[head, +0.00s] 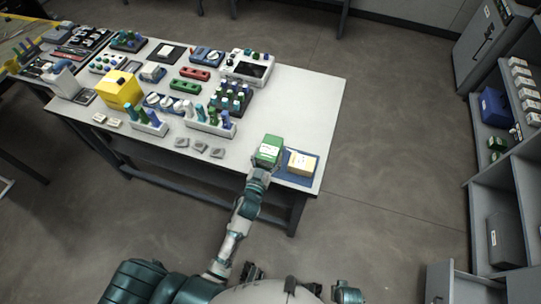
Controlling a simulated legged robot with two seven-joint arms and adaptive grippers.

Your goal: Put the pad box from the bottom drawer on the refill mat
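A green box with a white label (269,149) is at the front right of the white table, at the end of my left arm. My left gripper (264,166) appears shut on it, though the fingers are small and partly hidden. The dark blue mat (299,180) lies just right of the green box, near the table's right corner. A tan box with a pale label (302,163) sits on the mat. I cannot tell from markings which one is the pad box. At the bottom right, a grey drawer (440,284) stands out from the cabinet. My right gripper cannot be made out.
Several small grey pieces (199,146) lie left of the green box on the table. Behind are a rack of dark bottles (232,98), a white machine (247,67) and a yellow box (120,89). Shelves (488,183) stand at the right. The floor between is clear.

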